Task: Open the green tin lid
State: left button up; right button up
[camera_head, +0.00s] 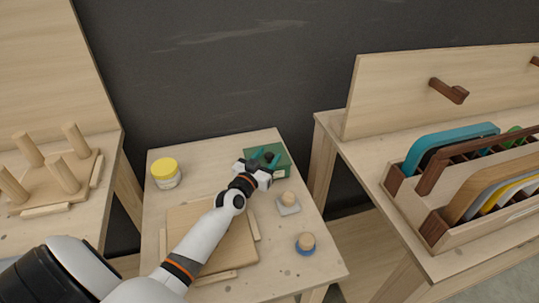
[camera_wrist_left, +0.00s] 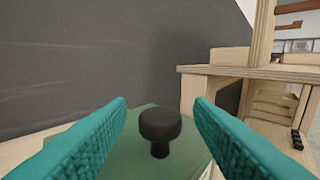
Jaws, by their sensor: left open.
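The green tin (camera_head: 281,160) stands at the back right of the small wooden table. Its green lid also shows in the left wrist view (camera_wrist_left: 150,135), with a black knob (camera_wrist_left: 160,127) standing up from it. My left gripper (camera_head: 266,160) is over the tin in the head view, its teal fingers (camera_wrist_left: 160,140) open on either side of the knob with gaps on both sides. The lid rests on the tin as far as I can see; part of the tin is hidden by the gripper. My right gripper is not in view.
A yellow-lidded jar (camera_head: 166,174) stands at the table's back left. A wooden board (camera_head: 226,243) lies under my left arm. A grey piece with a wooden knob (camera_head: 288,204) and a blue one (camera_head: 305,244) sit at the right. A rack (camera_head: 470,210) stands on the right table.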

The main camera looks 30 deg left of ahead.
pick_arm(q)
jog(key=shift+w, duration=0.85)
jog(key=shift+c, duration=0.6)
grip_shut()
